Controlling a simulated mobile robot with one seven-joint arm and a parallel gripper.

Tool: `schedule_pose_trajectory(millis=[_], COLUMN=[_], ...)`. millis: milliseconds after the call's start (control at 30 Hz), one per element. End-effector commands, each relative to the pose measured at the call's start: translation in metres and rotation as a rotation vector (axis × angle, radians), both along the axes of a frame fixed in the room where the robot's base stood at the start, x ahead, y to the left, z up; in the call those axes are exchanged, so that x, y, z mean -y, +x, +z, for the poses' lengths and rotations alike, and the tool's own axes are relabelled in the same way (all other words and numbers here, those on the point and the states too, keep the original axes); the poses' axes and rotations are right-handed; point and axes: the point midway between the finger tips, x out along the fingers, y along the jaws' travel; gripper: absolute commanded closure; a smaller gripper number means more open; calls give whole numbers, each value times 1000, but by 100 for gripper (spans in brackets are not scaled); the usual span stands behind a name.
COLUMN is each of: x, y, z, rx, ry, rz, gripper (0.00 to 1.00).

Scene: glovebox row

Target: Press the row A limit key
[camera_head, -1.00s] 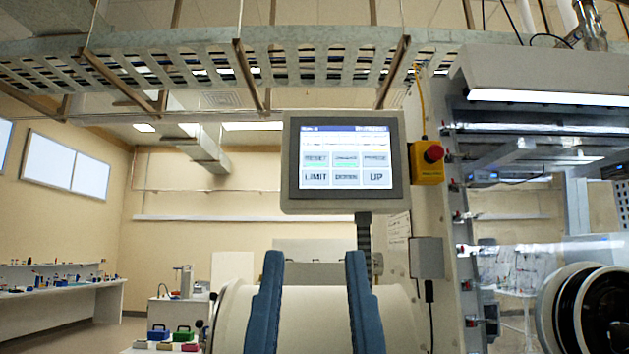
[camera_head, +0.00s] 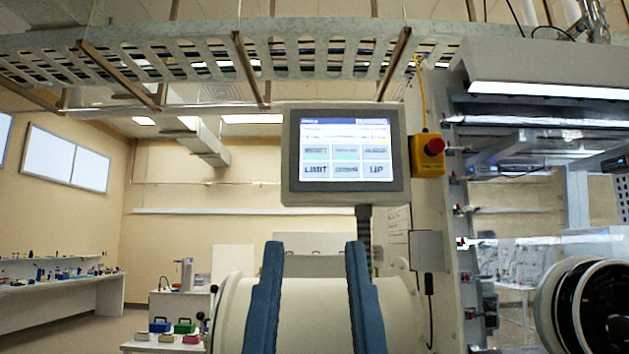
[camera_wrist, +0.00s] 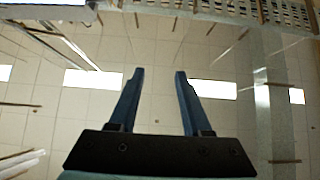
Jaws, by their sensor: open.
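The touch panel (camera_head: 345,190) hangs on a post ahead in the head view, its screen lit. The LIMIT key (camera_head: 316,170) is at the lower left of its key grid, beside a blurred key and the UP key (camera_head: 376,170). The small header text is too blurred to read. My gripper (camera_head: 314,248) is below the panel in the picture, fingers pointing up, apart and empty. The gripper also shows in the wrist view (camera_wrist: 158,72), open against the ceiling. The panel's keys are not recognisable in the wrist view.
A yellow box with a red stop button (camera_head: 434,146) is right of the panel. The glovebox with a round black port (camera_head: 601,305) stands at the far right. A cable tray (camera_head: 200,58) runs overhead. A bench (camera_head: 100,290) with small items is at the left.

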Motion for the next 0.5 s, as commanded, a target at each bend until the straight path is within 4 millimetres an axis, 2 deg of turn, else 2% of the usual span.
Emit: schedule_pose_trajectory(millis=[67,333,500], x=[0,0,0], y=[0,0,0], z=[0,0,0], rx=[0,0,0], ry=[0,0,0], rz=[0,0,0], gripper=[52,100,100])
